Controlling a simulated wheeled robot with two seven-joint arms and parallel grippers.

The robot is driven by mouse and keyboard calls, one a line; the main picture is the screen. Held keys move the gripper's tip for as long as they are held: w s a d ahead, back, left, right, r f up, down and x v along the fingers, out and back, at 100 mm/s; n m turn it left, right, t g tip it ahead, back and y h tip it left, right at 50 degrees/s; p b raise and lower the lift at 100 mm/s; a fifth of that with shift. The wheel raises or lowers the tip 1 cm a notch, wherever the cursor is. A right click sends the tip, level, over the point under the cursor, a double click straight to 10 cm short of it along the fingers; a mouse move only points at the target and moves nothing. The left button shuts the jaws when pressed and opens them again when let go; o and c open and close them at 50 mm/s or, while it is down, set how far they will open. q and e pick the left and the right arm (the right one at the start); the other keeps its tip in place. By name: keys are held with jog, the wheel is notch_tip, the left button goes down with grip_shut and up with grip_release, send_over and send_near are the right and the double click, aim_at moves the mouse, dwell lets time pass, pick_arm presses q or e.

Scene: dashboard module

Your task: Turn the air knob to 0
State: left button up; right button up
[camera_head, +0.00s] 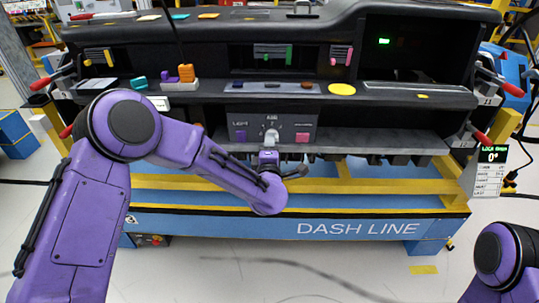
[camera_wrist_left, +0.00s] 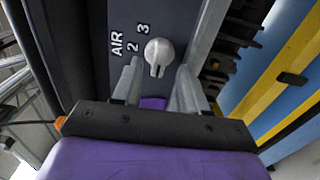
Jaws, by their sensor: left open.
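The air knob (camera_head: 271,136) is a small grey-white knob on the dark control panel (camera_head: 308,122) at the middle of the dashboard. In the left wrist view the knob (camera_wrist_left: 158,52) has a round head with a notched lower end, beside the white labels "AIR", "2" and "3". My left gripper (camera_head: 269,150) is just in front of the panel, at the knob's lower side. In the wrist view its fingers (camera_wrist_left: 159,76) stand open, one on each side of the knob's lower end. I cannot tell whether either finger touches it. My right gripper is out of view.
A shelf with small coloured parts, including a yellow disc (camera_head: 342,89), runs above. A sign (camera_head: 490,170) at the right reads "0°". The floor in front is clear.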

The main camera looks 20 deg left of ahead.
pick_arm(q)
jog(key=v, duration=0.8)
jog(key=shift+s+b, duration=0.35)
jog(key=shift+b, duration=0.05)
jog(key=shift+d, duration=0.15)
